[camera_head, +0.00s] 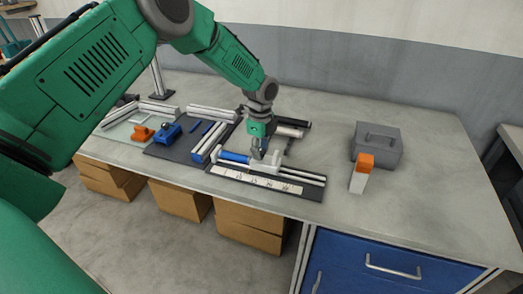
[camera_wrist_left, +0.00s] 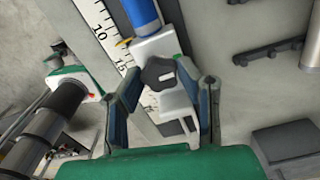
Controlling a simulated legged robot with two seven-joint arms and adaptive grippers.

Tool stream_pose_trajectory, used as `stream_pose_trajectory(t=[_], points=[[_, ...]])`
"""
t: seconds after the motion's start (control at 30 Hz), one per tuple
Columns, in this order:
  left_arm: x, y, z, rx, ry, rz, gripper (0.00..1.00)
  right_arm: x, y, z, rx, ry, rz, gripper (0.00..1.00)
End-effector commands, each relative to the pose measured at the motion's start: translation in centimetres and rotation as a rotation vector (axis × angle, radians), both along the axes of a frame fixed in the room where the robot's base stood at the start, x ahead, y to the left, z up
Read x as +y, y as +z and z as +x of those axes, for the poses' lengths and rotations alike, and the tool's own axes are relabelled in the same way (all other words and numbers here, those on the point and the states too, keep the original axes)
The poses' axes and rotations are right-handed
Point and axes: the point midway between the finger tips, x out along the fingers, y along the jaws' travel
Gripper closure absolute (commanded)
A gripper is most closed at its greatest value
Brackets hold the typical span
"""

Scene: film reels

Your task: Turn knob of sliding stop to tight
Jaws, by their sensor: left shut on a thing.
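The sliding stop (camera_head: 271,166) is a white block on the metal rail of a ruler bench near the table's front edge. It also shows in the wrist view (camera_wrist_left: 153,46), with a black lobed knob (camera_wrist_left: 158,74) on it. My left gripper (camera_head: 258,154) reaches down to the stop from above. In the wrist view its two fingers (camera_wrist_left: 160,80) stand on either side of the knob, shut on it. The gripper hides the knob in the head view. My right gripper is not in view.
A blue cylinder (camera_head: 235,157) lies on the rail beside the stop. The ruler (camera_head: 255,180) runs along the front. Orange and blue parts (camera_head: 168,133) lie to the left. A grey box (camera_head: 377,144) and an orange-topped white block (camera_head: 360,174) stand right; the far right is clear.

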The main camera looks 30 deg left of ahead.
Motion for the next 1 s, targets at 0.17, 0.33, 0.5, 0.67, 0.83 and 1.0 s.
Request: stream_pose_trajectory(t=[0.17,0.33,0.5,0.67,0.83,1.0], points=[[0.35,0.51,0.52,-0.015,-0.038,0.005,0.98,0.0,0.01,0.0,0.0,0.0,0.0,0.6],[0.34,0.53,0.53,-0.016,-0.051,0.005,0.98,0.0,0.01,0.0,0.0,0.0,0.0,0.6],[0.33,0.53,0.55,-0.016,-0.053,0.005,0.98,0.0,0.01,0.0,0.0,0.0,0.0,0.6],[0.33,0.54,0.56,-0.017,-0.052,0.005,0.66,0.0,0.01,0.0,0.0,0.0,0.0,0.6],[0.22,0.35,0.4,-0.011,-0.052,0.003,0.49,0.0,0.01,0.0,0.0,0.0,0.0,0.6],[0.12,0.23,0.27,-0.007,-0.052,0.001,0.49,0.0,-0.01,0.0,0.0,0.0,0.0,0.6]])
